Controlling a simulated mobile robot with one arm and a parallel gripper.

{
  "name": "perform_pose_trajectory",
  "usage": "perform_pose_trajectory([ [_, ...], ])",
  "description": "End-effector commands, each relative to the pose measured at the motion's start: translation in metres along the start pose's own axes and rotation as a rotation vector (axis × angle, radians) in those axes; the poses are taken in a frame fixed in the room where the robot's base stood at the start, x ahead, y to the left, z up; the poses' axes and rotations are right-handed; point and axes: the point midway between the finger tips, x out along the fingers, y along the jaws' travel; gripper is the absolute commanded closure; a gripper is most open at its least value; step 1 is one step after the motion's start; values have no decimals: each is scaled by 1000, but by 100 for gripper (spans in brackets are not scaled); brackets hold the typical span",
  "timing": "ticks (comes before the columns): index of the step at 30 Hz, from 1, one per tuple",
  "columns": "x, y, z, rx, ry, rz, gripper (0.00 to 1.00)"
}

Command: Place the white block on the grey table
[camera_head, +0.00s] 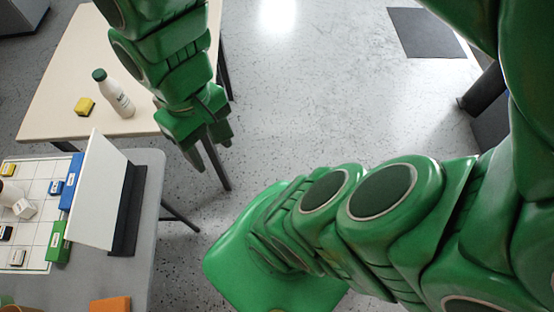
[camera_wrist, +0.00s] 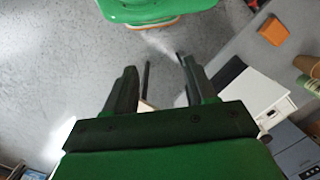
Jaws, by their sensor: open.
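The white block (camera_head: 25,208) sits on a white gridded board (camera_head: 35,238) at the left of the head view, close to a pale cup-like thing (camera_head: 9,192). The board lies on the grey table (camera_head: 146,222). My gripper (camera_head: 210,148) is open and empty, over the floor between the two tables, right of the white block and well apart from it. In the wrist view its fingers (camera_wrist: 158,66) are spread with nothing between them. I cannot make out the white block in the wrist view.
A white panel (camera_head: 98,190) stands upright on a dark base, between my gripper and the board. An orange block (camera_head: 110,304) lies in front.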

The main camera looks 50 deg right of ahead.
Motion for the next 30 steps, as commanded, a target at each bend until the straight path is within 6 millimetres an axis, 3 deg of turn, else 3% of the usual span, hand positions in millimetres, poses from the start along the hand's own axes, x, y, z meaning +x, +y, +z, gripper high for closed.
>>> perform_pose_trajectory([
  [1, 0, 23, 0, 64, -2, 65, 45],
  [14, 0, 19, -5, 69, -6, 56, 45],
  [20, -4, -2, -36, 103, 2, 0, 45],
  [30, -9, -59, -109, 201, 1, -140, 45],
])
